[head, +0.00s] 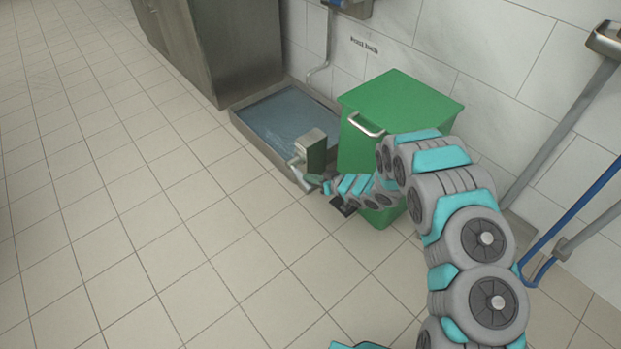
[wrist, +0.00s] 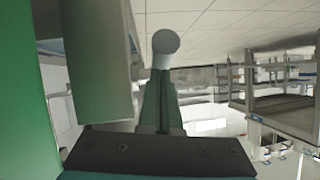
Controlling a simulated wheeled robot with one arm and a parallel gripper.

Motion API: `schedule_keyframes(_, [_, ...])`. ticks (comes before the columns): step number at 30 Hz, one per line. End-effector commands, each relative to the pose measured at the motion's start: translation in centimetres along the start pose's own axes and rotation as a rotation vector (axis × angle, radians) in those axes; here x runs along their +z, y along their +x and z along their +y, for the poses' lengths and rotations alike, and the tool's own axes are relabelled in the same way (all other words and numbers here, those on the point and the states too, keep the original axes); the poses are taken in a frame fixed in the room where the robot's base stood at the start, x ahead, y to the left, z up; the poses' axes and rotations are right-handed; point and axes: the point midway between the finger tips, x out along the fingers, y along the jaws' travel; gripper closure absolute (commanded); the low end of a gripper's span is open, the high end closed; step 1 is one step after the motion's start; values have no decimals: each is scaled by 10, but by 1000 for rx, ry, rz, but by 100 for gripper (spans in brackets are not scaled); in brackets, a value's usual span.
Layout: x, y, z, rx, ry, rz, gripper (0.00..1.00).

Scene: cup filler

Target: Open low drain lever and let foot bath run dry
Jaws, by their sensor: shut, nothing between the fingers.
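The foot bath (head: 262,142) is a low metal-rimmed tray on the floor with blue-grey water (head: 290,112) in it. A boxy metal drain post (head: 313,152) stands at its front corner. A short grey lever (head: 296,161) sticks out from the post's left side. My gripper (head: 312,183) is low beside the post, just below the lever. In the wrist view my shut fingers (wrist: 160,100) point at the lever's pale round end (wrist: 165,42), which overlaps the fingertips; I cannot tell whether they touch. The fingers hold nothing.
A green bin (head: 400,95) with a metal handle stands right of the bath, close behind my arm. A tall metal cabinet (head: 235,45) stands behind the bath. A blue hose (head: 590,195) and pipes run along the right wall. The tiled floor on the left is clear.

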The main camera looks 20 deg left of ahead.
Motion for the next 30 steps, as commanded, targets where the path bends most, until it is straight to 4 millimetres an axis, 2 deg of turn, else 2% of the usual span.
schedule_keyframes(11, [12,4,2,-11,-8,79,100])
schedule_keyframes(23, [36,19,8,-47,-46,341,100])
schedule_keyframes(30, [45,31,10,-47,-46,333,100])
